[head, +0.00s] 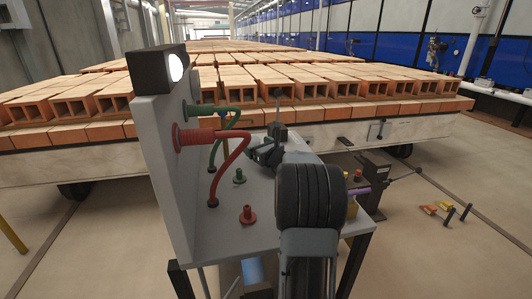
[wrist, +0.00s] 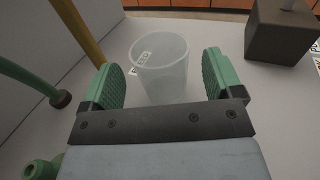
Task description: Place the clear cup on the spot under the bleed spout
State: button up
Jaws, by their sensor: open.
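The clear cup (wrist: 160,62) stands upright on the grey bench top in the wrist view, between the two green finger pads of my gripper (wrist: 161,82). The gripper is open, with a finger on each side of the cup and a visible gap at both sides. A small white label with dark marks shows through or behind the cup wall. A yellow pipe (wrist: 80,30) comes down left of the cup; I cannot tell whether it is the bleed spout. In the head view my arm hides the cup.
A dark block (wrist: 282,36) with a post stands right of the cup. Red hose (head: 228,165) and green hose (head: 232,130) hang from the panel at left. Red fitting (head: 248,214) and green fitting (head: 239,176) stand on the bench (head: 225,225). Bricks (head: 340,90) lie behind.

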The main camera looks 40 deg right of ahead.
jog(key=s, duration=0.7)
jog(key=shift+a+p, duration=0.15)
jog(key=shift+p, duration=0.2)
jog(key=shift+s, duration=0.4)
jog(key=shift+a, duration=0.1)
